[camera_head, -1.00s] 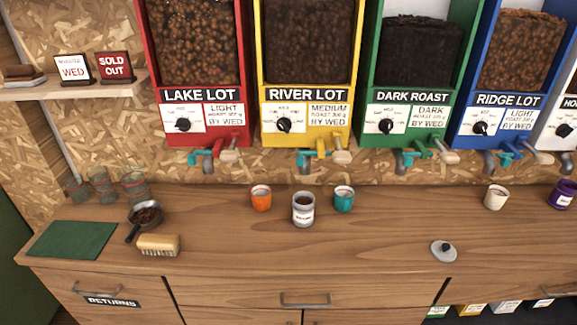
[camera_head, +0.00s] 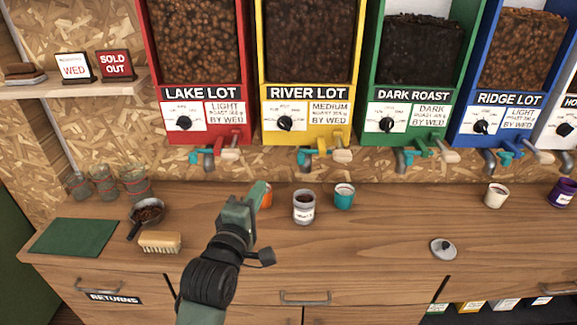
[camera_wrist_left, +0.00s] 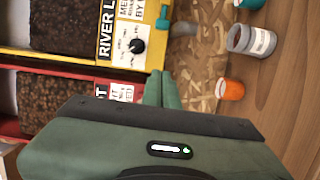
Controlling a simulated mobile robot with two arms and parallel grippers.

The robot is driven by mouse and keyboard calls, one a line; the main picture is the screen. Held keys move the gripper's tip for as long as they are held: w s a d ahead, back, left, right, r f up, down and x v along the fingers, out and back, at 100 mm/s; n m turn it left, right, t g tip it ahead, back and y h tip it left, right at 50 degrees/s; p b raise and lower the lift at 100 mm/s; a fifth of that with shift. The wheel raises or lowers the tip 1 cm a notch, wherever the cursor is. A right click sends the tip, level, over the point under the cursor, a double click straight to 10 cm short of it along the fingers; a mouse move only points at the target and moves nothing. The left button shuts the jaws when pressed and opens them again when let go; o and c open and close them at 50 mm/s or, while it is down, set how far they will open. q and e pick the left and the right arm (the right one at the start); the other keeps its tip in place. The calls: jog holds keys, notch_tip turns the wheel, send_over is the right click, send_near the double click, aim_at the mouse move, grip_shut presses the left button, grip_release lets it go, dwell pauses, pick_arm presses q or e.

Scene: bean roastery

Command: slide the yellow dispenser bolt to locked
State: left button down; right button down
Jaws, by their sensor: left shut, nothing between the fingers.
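The yellow River Lot dispenser (camera_head: 259,60) hangs on the back wall between the red and green ones. Under it sit a yellow bracket (camera_head: 321,142), a teal handle (camera_head: 305,158) and a pale knob (camera_head: 341,156); which part is the bolt, and its position, I cannot tell. My left gripper (camera_head: 259,190) is shut and empty, below and left of these parts, apart from them and in front of the orange cup. Its fingers show in the left wrist view (camera_wrist_left: 160,90), where the yellow dispenser's frame (camera_wrist_left: 60,55) is at upper left. My right gripper is not in view.
The orange cup (camera_wrist_left: 231,89), a grey-and-white cup (camera_head: 304,207) and a teal cup (camera_head: 344,196) stand on the counter near my left gripper. A scoop (camera_head: 148,214) and brush (camera_head: 160,242) lie left. The counter right of the teal cup is mostly clear.

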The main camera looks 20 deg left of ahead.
pick_arm(q)
jog(key=shift+r, duration=0.1)
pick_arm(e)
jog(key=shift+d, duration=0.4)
